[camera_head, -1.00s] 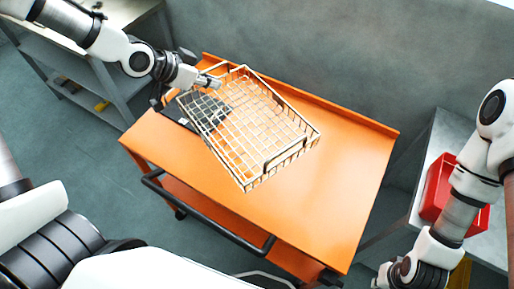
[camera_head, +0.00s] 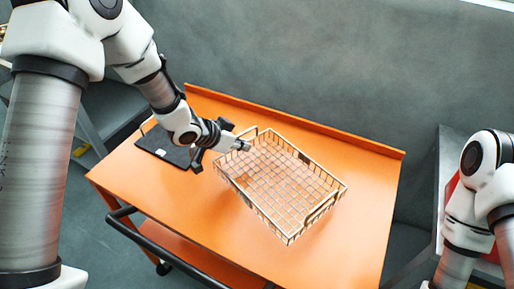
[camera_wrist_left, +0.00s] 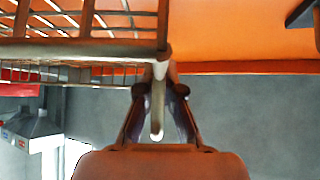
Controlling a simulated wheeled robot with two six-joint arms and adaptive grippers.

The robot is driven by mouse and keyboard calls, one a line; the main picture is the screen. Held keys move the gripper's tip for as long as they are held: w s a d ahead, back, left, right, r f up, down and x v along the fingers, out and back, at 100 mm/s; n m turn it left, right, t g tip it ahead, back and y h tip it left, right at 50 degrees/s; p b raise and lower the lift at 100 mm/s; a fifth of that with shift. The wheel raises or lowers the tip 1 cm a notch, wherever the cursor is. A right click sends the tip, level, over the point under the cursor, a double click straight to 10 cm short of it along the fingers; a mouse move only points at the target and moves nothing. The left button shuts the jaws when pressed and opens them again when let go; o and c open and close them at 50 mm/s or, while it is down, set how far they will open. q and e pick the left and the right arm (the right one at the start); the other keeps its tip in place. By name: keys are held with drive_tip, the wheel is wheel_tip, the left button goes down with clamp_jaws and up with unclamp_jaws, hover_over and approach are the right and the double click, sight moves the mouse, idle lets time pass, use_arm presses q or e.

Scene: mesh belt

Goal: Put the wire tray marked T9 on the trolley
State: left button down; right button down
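The wire tray (camera_head: 282,183) is a pale metal mesh basket with loop handles, over the middle of the orange trolley (camera_head: 340,150). My left gripper (camera_head: 243,146) is at the tray's left end and shut on its handle. In the left wrist view the fingers (camera_wrist_left: 158,105) close around a pale wire bar, with the tray's side (camera_wrist_left: 75,48) at the upper left. I cannot tell whether the tray's underside touches the trolley top. No T9 mark is readable. My right gripper is out of view; only its arm shows at the right edge.
A black flat board (camera_head: 163,147) with a small white label lies at the trolley's left end. The trolley has a raised back lip (camera_head: 300,122) and a black push handle (camera_head: 160,245) at the front. Grey benches stand left and right; a red bin (camera_head: 451,188) is partly hidden.

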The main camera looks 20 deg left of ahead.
sight(256, 149)
use_arm(q)
drive_tip(key=w+d, duration=0.2)
drive_tip(key=d, duration=0.1)
drive_tip(key=shift+w+d+f+p, duration=0.1)
drive_tip(key=shift+w+p, duration=0.2)
drive_tip(key=shift+w, duration=0.05)
drive_tip(key=shift+w+d+f, duration=0.15)
drive_tip(key=shift+d+f, duration=0.1)
wheel_tip(256, 149, down, 2)
drive_tip(key=shift+f, duration=0.25)
drive_tip(key=shift+w+a+f, duration=0.1)
drive_tip(key=shift+f, duration=0.3)
drive_tip(key=c, duration=1.3)
unclamp_jaws()
